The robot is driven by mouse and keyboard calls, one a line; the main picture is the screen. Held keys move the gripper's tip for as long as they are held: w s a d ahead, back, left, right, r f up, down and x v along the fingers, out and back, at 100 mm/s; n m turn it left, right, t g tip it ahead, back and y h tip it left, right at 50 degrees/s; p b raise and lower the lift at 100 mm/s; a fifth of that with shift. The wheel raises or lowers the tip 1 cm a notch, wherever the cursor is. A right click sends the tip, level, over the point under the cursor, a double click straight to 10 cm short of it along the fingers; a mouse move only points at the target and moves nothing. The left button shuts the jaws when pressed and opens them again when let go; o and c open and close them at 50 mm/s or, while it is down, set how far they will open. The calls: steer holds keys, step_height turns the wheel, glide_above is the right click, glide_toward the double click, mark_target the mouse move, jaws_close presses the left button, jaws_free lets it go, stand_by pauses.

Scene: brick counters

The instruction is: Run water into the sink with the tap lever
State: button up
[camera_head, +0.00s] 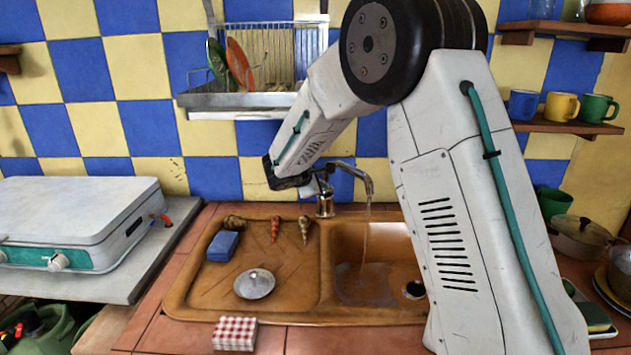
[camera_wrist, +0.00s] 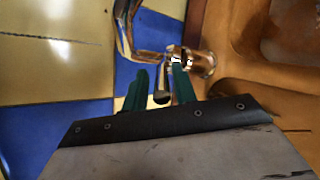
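The metal tap (camera_head: 325,203) stands behind the sink basin (camera_head: 345,240), its spout (camera_head: 358,172) arching right over the basin. A thin stream of water (camera_head: 366,232) falls from the spout, and the basin floor looks wet. My gripper (camera_head: 314,180) is at the top of the tap, seen from the side. In the wrist view, the two teal fingers of my gripper (camera_wrist: 160,72) stand apart on either side of the tap lever (camera_wrist: 162,84). Narrow gaps show beside the lever; whether a finger touches it is hard to tell. The tap body (camera_wrist: 194,62) shows just beyond the fingers.
The sink's drainboard holds a blue sponge (camera_head: 222,246), a metal lid (camera_head: 254,284) and several shells (camera_head: 275,228). A dish rack (camera_head: 215,98) hangs above on the tiled wall. A white stove (camera_head: 75,215) stands left. My arm hides part of the right counter.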

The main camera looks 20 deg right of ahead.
steer(key=shift+o, duration=0.3)
steer(key=shift+a, duration=0.1)
steer(key=v, duration=0.7)
steer(key=shift+s+a+r, duration=0.15)
steer(key=shift+s+a, duration=0.05)
steer(key=s+d+f+m+g+y, duration=0.1)
steer(key=s+d+m+g, duration=0.2)
steer(key=s, duration=0.6)
steer(key=s+d+m+g, duration=0.1)
steer(key=s+m+g, duration=0.3)
steer(key=s, duration=0.6)
steer(key=s+a+r+m+y, duration=0.2)
steer(key=s+m+y, duration=0.2)
steer(key=s, duration=0.9)
steer(key=s+a+r+m+y, duration=0.2)
steer(key=s+r+m+y, duration=0.1)
steer(key=s, duration=1)
steer(key=shift+s+a+m+y, duration=0.2)
steer(key=shift+s+m+y, duration=0.1)
steer(key=shift+m+y, duration=0.25)
